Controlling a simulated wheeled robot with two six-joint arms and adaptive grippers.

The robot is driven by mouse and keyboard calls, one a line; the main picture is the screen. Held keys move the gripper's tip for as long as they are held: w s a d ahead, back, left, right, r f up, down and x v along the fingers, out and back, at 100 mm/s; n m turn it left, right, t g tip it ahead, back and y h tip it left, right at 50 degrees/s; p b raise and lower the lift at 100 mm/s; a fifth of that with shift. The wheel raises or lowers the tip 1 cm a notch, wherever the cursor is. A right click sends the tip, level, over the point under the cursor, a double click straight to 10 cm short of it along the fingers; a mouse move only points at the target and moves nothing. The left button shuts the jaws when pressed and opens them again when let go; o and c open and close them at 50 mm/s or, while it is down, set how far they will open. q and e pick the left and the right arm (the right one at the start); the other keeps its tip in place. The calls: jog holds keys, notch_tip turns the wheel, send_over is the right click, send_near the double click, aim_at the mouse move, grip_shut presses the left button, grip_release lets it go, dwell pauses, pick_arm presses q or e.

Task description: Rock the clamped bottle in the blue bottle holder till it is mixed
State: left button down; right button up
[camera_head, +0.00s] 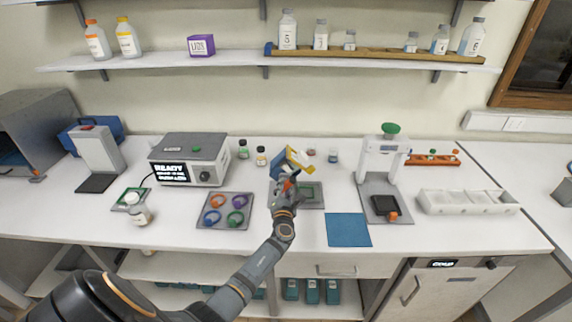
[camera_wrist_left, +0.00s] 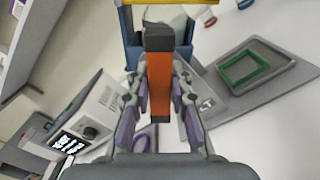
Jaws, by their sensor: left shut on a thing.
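The blue bottle holder (camera_head: 279,162) is at the middle back of the bench in the head view, tilted, with a yellow bar (camera_head: 299,158) across it. In the wrist view its blue frame (camera_wrist_left: 129,40) surrounds a pale, rounded bottle (camera_wrist_left: 168,14), mostly hidden; its contents cannot be made out. An orange handle with a dark top (camera_wrist_left: 159,85) stands out from the holder. My left gripper (camera_head: 288,186) is shut on this handle, with its fingers (camera_wrist_left: 160,95) on both sides. My right gripper is not in view.
A tray of coloured rings (camera_head: 224,210) and a grey machine with a display (camera_head: 189,158) stand left. A blue mat (camera_head: 348,230) and a white press (camera_head: 382,160) are right. Small bottles (camera_head: 261,156) stand behind.

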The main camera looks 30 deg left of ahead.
pick_arm(q)
jog(key=shift+f+n, duration=0.2)
jog(key=shift+n, duration=0.8)
jog(key=shift+r, duration=0.25)
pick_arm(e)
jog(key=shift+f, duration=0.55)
pick_arm(q)
jog(key=shift+f+n, duration=0.1)
jog(key=shift+n, duration=0.2)
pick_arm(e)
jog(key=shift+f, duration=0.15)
pick_arm(q)
jog(key=n+b, duration=0.1)
jog(key=n, duration=0.1)
jog(key=n+b, duration=0.1)
jog(key=b, duration=0.1)
jog(key=shift+f+n, duration=0.35)
jog(key=shift+n, duration=0.05)
jog(key=shift+r+n, duration=0.25)
jog(key=shift+n, duration=0.45)
jog(key=shift+r, duration=0.15)
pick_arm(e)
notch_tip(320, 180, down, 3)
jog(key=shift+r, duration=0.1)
